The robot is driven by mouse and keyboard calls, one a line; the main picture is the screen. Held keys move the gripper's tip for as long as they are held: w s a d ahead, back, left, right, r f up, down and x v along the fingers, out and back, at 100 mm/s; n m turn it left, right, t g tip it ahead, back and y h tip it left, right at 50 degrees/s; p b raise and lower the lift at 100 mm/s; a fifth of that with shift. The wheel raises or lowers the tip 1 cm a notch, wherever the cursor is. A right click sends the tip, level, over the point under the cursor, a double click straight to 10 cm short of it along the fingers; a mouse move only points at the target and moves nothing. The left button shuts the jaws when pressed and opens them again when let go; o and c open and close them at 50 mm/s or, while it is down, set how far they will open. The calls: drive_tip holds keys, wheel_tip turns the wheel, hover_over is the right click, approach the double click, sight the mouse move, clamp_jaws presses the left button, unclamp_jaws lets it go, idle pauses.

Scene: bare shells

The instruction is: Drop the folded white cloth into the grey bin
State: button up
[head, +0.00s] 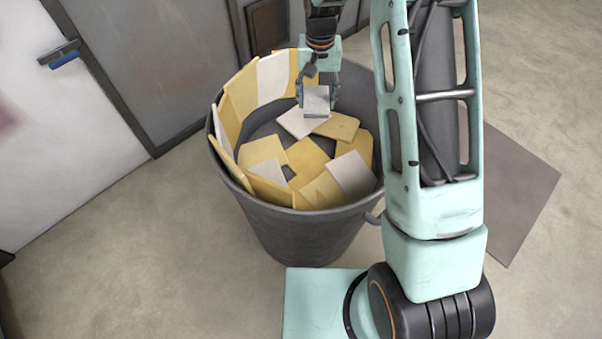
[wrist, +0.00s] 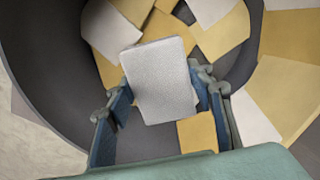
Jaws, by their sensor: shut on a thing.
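The folded white cloth (head: 317,100) is held in my gripper (head: 318,92), over the inside of the grey bin (head: 300,232). In the wrist view the cloth (wrist: 160,80) sits between the two fingers of my gripper (wrist: 160,110). The bin's dark inner wall (wrist: 60,60) shows around it. Several yellow and white folded cloths (head: 308,158) lie in the bin, and some stand against its wall. The head view does not show clearly how far the held cloth is above the cloths below.
A door with a blue handle (head: 64,58) is at the left. A flat brown-grey mat (head: 522,190) lies on the floor to the right. The floor (head: 165,215) left of the bin is clear.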

wheel_tip(320, 180, down, 6)
drive_tip(key=b, duration=0.3)
drive_tip(key=shift+r, duration=0.15)
drive_tip(key=o, duration=1.3)
drive_tip(key=shift+r, duration=0.1)
wheel_tip(320, 180, up, 12)
drive_tip(key=shift+f, duration=0.1)
